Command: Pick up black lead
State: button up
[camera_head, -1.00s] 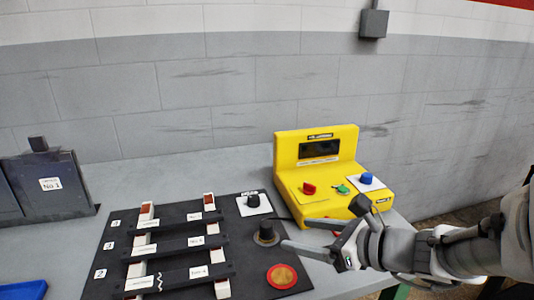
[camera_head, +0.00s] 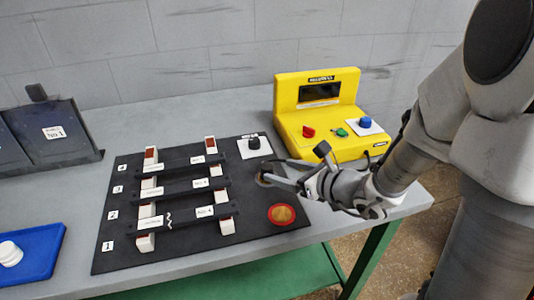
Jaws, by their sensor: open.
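A round dark plug, which looks like the black lead (camera_head: 261,180), stands on the black mat (camera_head: 130,250) between the white-plated black knob (camera_head: 254,144) and the orange-red disc. It is partly hidden by my gripper. My gripper (camera_head: 266,173) comes in from the right, low over the mat, with its fingers apart. Its fingertips are at the dark plug. I cannot tell whether they touch it or stand around it.
A yellow control box (camera_head: 320,115) with red, green and blue knobs stands just behind my gripper. Several black bars on white posts (camera_head: 180,190) fill the mat's left. An orange-red disc (camera_head: 282,215) lies in front. A blue tray (camera_head: 30,250) is at the far left.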

jog(key=b+x, duration=0.2)
jog(key=x, duration=0.7)
jog(key=shift+w+a+f, duration=0.1)
jog(key=shift+w+f, duration=0.15)
jog(key=shift+w, duration=0.05)
grip_shut()
